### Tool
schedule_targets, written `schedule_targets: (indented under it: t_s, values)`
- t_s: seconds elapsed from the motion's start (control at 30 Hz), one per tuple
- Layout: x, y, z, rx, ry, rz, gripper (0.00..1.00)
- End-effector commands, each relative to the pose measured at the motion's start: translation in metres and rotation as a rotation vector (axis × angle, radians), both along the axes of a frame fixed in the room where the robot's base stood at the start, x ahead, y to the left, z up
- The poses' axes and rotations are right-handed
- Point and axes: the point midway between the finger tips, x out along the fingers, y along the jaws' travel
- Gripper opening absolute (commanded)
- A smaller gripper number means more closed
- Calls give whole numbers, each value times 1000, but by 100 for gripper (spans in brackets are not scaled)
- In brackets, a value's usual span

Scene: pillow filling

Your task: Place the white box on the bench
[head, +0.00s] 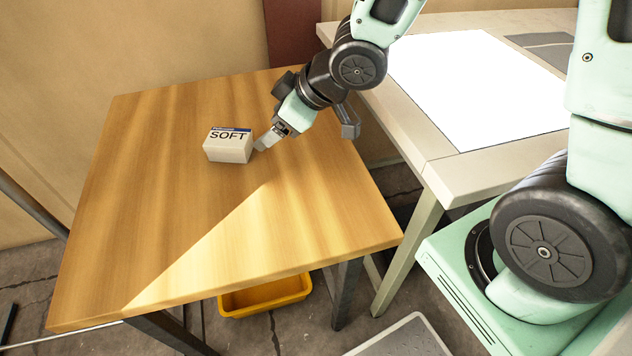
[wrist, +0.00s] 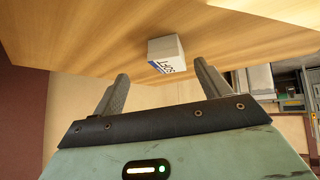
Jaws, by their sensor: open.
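The white box (head: 229,145), marked "SOFT" with a blue stripe along its top edge, sits on the wooden table (head: 190,210), towards the table's far side. My gripper (head: 262,143) is just to the right of the box in the head view, low over the table; whether it touches the box cannot be told. In the wrist view the box (wrist: 166,53) shows beyond and between the two spread fingers (wrist: 160,85), with nothing held between them. The bench (head: 455,192) is probably the pale worktop to the right, with a bright white panel on it.
The bright white panel (head: 480,88) and a grey sheet (head: 548,46) cover much of the pale worktop. A yellow bin (head: 266,297) stands on the floor under the wooden table. The wooden table is otherwise clear. A narrow gap separates the table and the worktop.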

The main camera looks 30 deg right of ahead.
Motion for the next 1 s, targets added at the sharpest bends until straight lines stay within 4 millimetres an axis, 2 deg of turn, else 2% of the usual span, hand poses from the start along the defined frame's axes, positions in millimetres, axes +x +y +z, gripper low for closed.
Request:
schedule_targets:
  t_s: [0.17,0.3,0.4,0.5,0.63,0.9,1.0]
  values:
    - [-67,11,12,-185,197,-114,76]
    - [-136,18,21,-281,390,-155,76]
    - [-178,21,27,-325,503,-159,76]
    - [-206,23,32,-349,579,-157,76]
    - [-219,23,34,-361,617,-154,76]
    - [-219,23,34,-362,619,-156,76]
    - [-219,23,43,-362,619,-156,76]
